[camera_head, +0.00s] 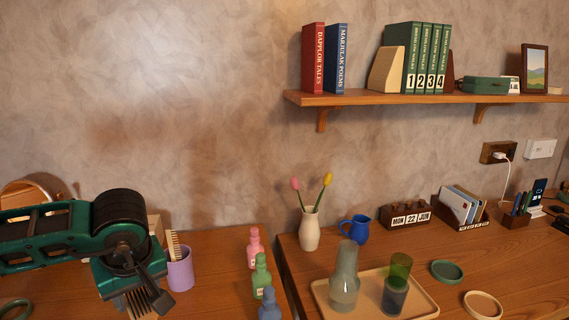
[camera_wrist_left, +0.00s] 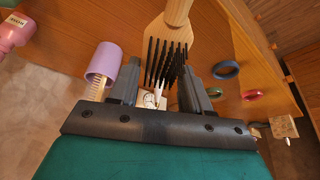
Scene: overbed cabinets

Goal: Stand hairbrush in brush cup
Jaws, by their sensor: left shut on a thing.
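My left gripper (camera_head: 147,299) is shut on the hairbrush (camera_wrist_left: 178,12), a wooden brush with black bristles. In the left wrist view its head lies between the fingers (camera_wrist_left: 162,70) and its handle points away from the gripper. In the head view the gripper and arm hide most of the brush. The lilac brush cup (camera_head: 180,271) stands upright on the left table, just right of the gripper. It also shows in the left wrist view (camera_wrist_left: 104,60). A pale comb (camera_head: 174,245) stands in the cup. My right gripper is not in view.
Pink (camera_head: 254,248), green (camera_head: 261,277) and blue (camera_head: 269,304) bottles stand right of the cup. A round mirror (camera_head: 27,192) is behind my arm. The right table has a tray (camera_head: 416,302) with glassware and a white vase (camera_head: 309,230). A bookshelf (camera_head: 430,98) hangs above.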

